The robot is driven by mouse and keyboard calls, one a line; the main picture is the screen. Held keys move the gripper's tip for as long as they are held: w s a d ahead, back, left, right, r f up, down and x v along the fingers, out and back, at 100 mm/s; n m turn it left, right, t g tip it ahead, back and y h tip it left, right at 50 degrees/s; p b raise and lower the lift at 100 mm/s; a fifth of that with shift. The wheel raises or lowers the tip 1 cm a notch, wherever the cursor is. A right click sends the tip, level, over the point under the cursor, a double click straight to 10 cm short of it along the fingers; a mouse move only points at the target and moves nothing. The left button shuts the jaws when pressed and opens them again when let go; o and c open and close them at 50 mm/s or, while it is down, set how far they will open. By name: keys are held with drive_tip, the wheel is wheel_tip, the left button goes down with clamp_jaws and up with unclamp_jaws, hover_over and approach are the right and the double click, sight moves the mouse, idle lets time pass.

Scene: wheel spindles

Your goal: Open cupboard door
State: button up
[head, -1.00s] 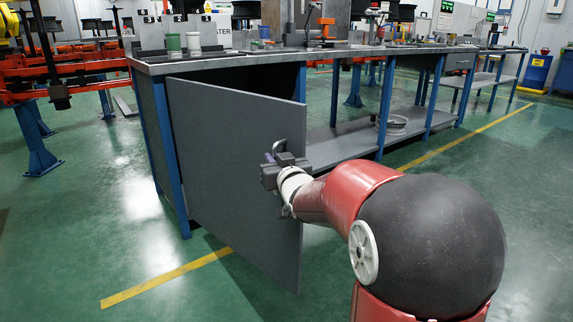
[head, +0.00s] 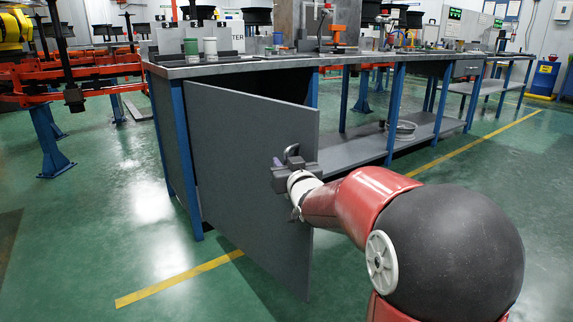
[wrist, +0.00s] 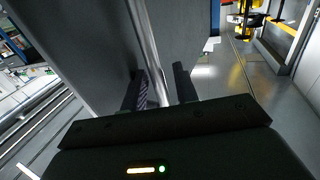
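The grey cupboard door (head: 240,170) under the workbench stands swung out from the bench, partly open, with a dark interior (head: 270,85) behind it. It fills the upper left of the wrist view (wrist: 85,45). Its metal bar handle (head: 291,151) is near the door's free edge. My gripper (head: 286,166) is at the handle. In the wrist view, the handle bar (wrist: 148,45) runs between the two dark fingers of my gripper (wrist: 160,85). The fingers are apart, with a gap between the bar and the right finger. Contact with the left finger is unclear.
The workbench (head: 350,58) carries cans and tools on top. Its open lower shelf (head: 350,150) extends right of the door. Green floor with a yellow line (head: 180,280) is clear in front of the door. Orange racks (head: 90,70) stand at the left.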

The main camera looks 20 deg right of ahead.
drive_tip(key=s, duration=0.7)
drive_tip(key=shift+s+p, duration=0.4)
drive_tip(key=shift+p, duration=0.05)
drive_tip(key=shift+a, duration=0.1)
drive_tip(key=s+a+f+g, duration=0.3)
drive_tip(key=s+g, duration=0.1)
drive_tip(key=s, duration=0.5)
drive_tip(key=s+a+f+g, duration=0.3)
drive_tip(key=s+f+g, duration=0.1)
drive_tip(key=s, duration=0.6)
drive_tip(key=s+a+f+g, duration=0.3)
drive_tip(key=s+g, duration=0.1)
drive_tip(key=s, duration=0.5)
wheel_tip(320, 180, up, 12)
drive_tip(key=p, duration=1.2)
drive_tip(key=shift+d+r+y+p, duration=0.25)
drive_tip(key=shift+y+p, duration=0.05)
drive_tip(key=shift+p, duration=0.05)
